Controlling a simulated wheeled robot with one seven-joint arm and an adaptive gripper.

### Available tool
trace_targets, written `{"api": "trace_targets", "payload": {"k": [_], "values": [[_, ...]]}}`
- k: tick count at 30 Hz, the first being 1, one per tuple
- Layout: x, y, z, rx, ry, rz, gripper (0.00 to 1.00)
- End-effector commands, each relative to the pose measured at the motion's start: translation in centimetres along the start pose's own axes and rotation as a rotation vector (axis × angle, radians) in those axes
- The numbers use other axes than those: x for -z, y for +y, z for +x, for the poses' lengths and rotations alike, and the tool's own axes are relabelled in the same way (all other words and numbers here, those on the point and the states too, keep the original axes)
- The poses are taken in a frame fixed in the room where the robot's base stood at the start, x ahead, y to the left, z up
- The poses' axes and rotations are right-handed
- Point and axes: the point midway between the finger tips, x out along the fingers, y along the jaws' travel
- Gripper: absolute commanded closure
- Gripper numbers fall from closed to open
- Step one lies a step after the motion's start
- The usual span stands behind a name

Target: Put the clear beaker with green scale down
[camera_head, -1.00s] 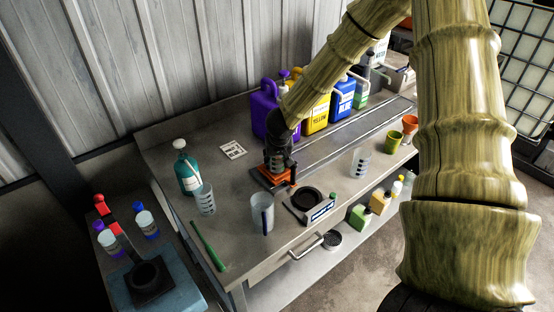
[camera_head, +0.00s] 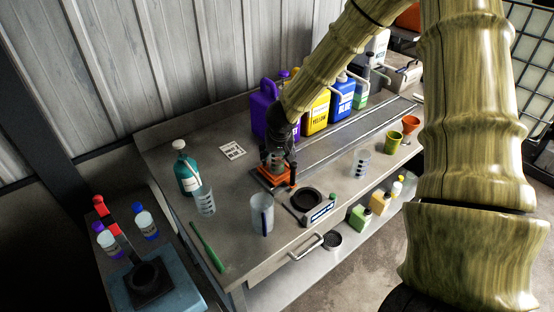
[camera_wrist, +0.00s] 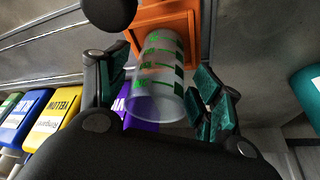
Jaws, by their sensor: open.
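The clear beaker with green scale (camera_wrist: 158,75) stands on an orange platform (camera_wrist: 163,28) in the wrist view, where the picture is upside down. In the head view the beaker (camera_head: 274,162) is partly hidden by my gripper (camera_head: 280,155), and the orange platform (camera_head: 274,177) shows beneath it. My gripper (camera_wrist: 160,100) is open, with one finger on each side of the beaker. A gap shows between the beaker and the left finger; whether the right finger touches it I cannot tell.
Two other beakers (camera_head: 204,201) (camera_head: 360,163) and a clear jug (camera_head: 262,214) stand on the bench (camera_head: 225,180). Purple, yellow (camera_head: 316,115) and blue (camera_head: 341,97) jugs stand behind. A teal bottle (camera_head: 186,168) is at left.

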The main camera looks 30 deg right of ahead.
Motion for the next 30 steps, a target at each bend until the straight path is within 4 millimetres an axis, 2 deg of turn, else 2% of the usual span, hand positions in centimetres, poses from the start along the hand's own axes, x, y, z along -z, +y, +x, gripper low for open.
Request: {"api": "trace_targets", "payload": {"k": [15,21,30], "values": [[0.1,0.0,-7.1,0.0,0.002,0.001,0.34],[0.0,0.0,-8.5,0.0,0.0,0.001,0.34],[0.0,0.0,-8.8,0.0,0.0,0.001,0.34]]}}
